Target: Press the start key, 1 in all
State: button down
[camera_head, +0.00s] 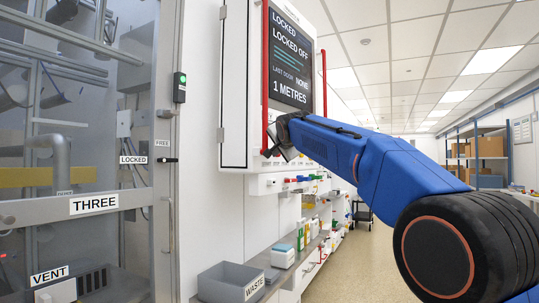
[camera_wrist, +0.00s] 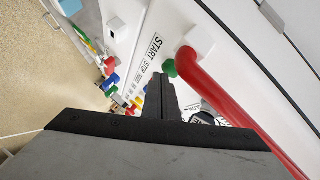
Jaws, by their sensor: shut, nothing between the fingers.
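In the wrist view a green round key (camera_wrist: 170,68) sits on the white panel next to a label (camera_wrist: 157,46) reading START and STOP, partly beside the end of a red bar handle (camera_wrist: 216,96). My gripper (camera_wrist: 160,78) is shut and empty, its dark fingertips just short of the green key in the picture. I cannot tell whether they touch it. In the head view my gripper (camera_head: 279,140) is at the lower part of the white cabinet, by the red bar (camera_head: 265,80). The key does not show there.
A grey waste bin (camera_head: 230,283) is below. Coloured fittings (camera_head: 300,180) line the wall. The floor (camera_head: 345,265) is open at right.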

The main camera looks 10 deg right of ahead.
jog(key=shift+w+a, duration=0.25)
jog(key=shift+w, duration=0.05)
dwell(0.6)
jog(key=shift+s, duration=0.1)
jog(key=shift+s+d, duration=0.55)
jog(key=shift+d, duration=0.05)
dwell(0.3)
jog(key=s+d, duration=0.3)
jog(key=shift+s+d, duration=0.2)
jog(key=shift+d, duration=0.1)
dwell(0.9)
